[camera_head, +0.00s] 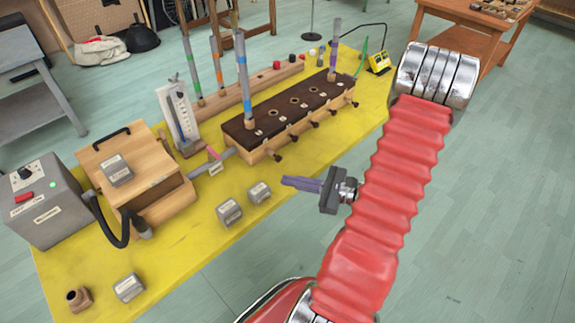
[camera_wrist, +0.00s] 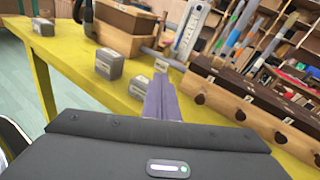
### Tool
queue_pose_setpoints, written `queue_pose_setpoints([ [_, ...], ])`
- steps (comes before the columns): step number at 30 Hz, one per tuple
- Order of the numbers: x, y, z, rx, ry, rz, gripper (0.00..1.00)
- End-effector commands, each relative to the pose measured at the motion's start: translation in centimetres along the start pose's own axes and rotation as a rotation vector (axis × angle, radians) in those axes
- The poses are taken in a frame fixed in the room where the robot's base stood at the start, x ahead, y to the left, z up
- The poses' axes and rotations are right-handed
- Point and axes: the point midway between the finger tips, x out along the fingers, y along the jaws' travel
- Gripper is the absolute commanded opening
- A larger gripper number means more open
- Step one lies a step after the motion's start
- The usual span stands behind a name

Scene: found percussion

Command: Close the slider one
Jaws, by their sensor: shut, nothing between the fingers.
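A long wooden chest (camera_head: 262,146) with a dark top stands on the yellow table, with a row of dark slider knobs along its front side. The nearest-left knob (camera_head: 275,158) sticks out on a short rod; several others follow to the right. The slider number marks are too small to read, so I cannot tell which is slider one. My gripper (camera_head: 287,182) is shut and empty, over the table's front part, right of and in front of that knob, apart from it. In the wrist view the chest's front (camera_wrist: 225,98) and its knobs (camera_wrist: 241,115) lie right of my fingers (camera_wrist: 160,82).
Small grey weights (camera_head: 229,212) stand on the yellow table (camera_head: 190,268) left of my gripper. A wooden bellows box (camera_head: 160,178) and a grey blower box (camera_head: 45,205) stand at the left. Upright pipes (camera_head: 242,80) rise from the chest.

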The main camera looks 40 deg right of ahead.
Motion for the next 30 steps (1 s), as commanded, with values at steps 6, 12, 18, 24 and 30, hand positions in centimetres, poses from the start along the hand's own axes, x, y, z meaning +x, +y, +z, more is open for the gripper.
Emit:
queue_pose_setpoints([
  [6,-4.4,-2.9,-4.8,0.143,-0.041,-0.252,0.0],
  [12,-6.7,-4.1,-7.1,0.201,-0.059,-0.374,0.0],
  [18,-6.9,-4.2,-7.3,0.206,-0.061,-0.387,0.0],
  [24,-6.8,-4.2,-7.3,0.206,-0.061,-0.385,0.0],
  [30,-6.1,-4.5,-7.3,0.206,-0.061,-0.383,0.0],
])
